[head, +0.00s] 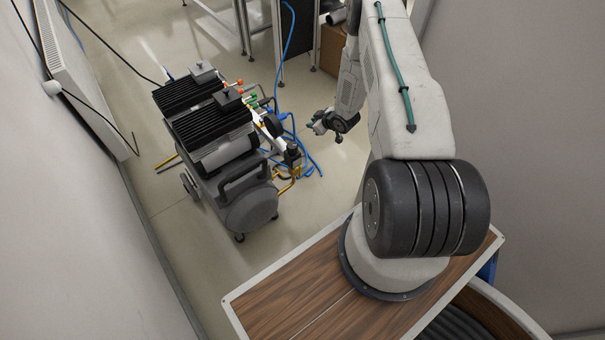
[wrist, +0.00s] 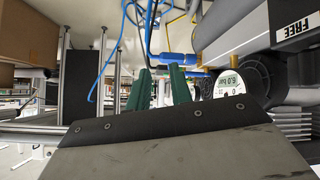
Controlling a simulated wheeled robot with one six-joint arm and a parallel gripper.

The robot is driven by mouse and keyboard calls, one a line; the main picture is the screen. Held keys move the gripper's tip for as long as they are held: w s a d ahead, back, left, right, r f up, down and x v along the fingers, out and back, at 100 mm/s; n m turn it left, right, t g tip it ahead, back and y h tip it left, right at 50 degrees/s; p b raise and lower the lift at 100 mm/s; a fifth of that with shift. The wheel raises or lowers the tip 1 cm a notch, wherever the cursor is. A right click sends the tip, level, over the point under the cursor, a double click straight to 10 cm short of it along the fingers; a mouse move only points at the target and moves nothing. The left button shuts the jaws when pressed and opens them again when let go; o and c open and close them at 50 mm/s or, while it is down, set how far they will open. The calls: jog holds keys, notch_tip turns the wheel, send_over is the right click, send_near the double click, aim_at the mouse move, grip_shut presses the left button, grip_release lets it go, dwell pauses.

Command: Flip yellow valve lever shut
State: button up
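The compressor (head: 217,147) stands on the floor left of my arm, with black finned heads, a grey tank and fittings on its right side. I cannot pick out the yellow valve lever with certainty in either view. A brass-yellow pipe (head: 290,184) shows at the front right of the compressor. My gripper (head: 318,126) is in the air right of the fittings, apart from the compressor. In the wrist view its two green fingers (wrist: 160,88) stand apart with a gap between them and hold nothing that I can see.
Blue hoses (head: 305,168) loop on the floor beside the compressor. A round gauge (wrist: 229,84) reading about 6.0 bar and a blue cylinder (wrist: 179,60) lie beyond the fingers. A cardboard box (head: 334,50) and metal frame legs are behind. A radiator (head: 85,75) lines the left wall.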

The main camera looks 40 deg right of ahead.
jog(key=s+a+f+t+y, duration=0.1)
jog(key=s+a+f, duration=0.2)
jog(key=s+f, duration=0.5)
jog(key=t+y, duration=0.2)
send_near(300, 171)
notch_tip(300, 171, down, 2)
jog(key=w, duration=0.1)
jog(key=x, duration=0.8)
jog(key=shift+m, duration=0.3)
jog(key=shift+d, duration=0.1)
grip_shut()
